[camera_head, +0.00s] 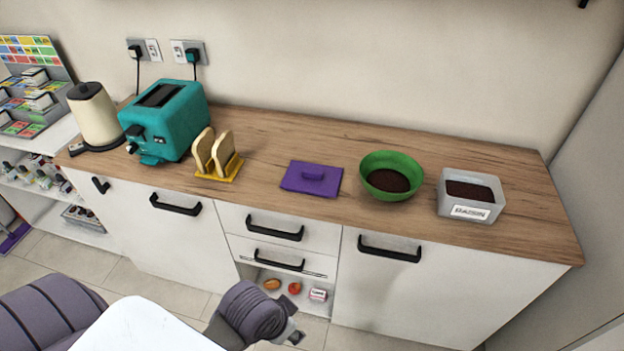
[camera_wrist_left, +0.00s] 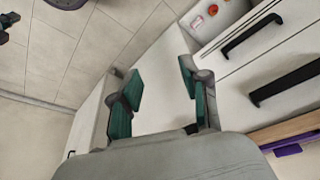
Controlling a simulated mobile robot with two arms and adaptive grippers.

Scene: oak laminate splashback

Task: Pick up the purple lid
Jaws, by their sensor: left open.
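The purple lid (camera_head: 296,184) lies flat on the wooden counter, its raised handle on top. It is left of a green bowl (camera_head: 392,160) of dark contents. A purple sliver at the right edge of the left wrist view (camera_wrist_left: 288,150) appears to be the same lid. My left gripper (camera_wrist_left: 160,72) is open and empty, with its teal-padded fingers apart. It is in front of and below the counter, well away from the lid. My right gripper is not in view.
A grey raisin container (camera_head: 470,211) stands right of the bowl. Toast slices in a yellow rack (camera_head: 219,173), a teal toaster (camera_head: 165,120) and a cream kettle (camera_head: 95,115) stand to the left. Black drawer handles (camera_head: 275,232) stick out below the counter. Counter around the lid is clear.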

